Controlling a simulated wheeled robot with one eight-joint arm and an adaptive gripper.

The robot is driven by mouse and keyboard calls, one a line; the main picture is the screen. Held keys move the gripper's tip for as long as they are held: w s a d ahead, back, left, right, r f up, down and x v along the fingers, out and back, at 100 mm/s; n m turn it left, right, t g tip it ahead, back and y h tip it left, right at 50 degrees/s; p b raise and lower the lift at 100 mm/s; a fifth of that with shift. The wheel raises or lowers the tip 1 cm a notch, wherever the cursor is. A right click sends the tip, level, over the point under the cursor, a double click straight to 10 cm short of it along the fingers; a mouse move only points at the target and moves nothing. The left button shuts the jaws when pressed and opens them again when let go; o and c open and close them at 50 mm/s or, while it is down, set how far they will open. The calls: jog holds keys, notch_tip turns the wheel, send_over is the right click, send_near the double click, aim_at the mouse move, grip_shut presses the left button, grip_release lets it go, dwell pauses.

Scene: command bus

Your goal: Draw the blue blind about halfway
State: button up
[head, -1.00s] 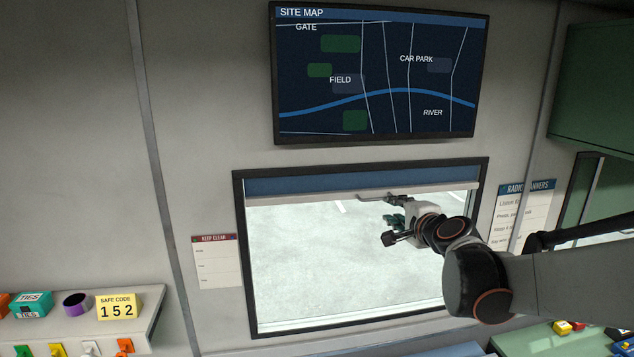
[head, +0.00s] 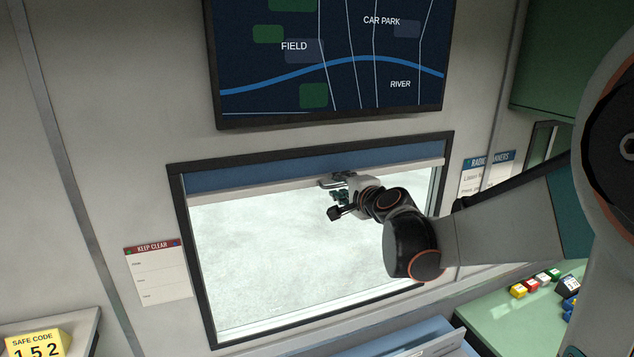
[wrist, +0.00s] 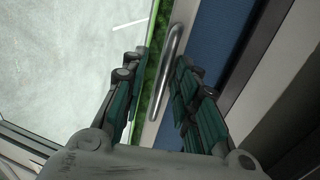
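The blue blind (head: 270,168) is a short strip across the top of the window, with a pale bottom bar (head: 400,170). A metal bar handle (wrist: 172,62) is fixed to the pale bar, and the blue cloth also shows in the wrist view (wrist: 212,45). My gripper (head: 335,192) is at the handle, just below the blind's bottom bar. In the wrist view my gripper (wrist: 155,95) is open, with one finger on each side of the handle. The gap between fingers and handle still shows; I cannot tell whether either finger touches it.
The dark window frame (head: 196,270) surrounds the bright pane, which is clear below the blind. A site map screen (head: 340,75) hangs above. A keep-clear notice (head: 157,275) is at left. A green counter (head: 510,305) with coloured blocks (head: 535,284) stands at lower right.

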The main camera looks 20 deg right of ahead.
jog(key=shift+w, duration=0.1)
grip_shut()
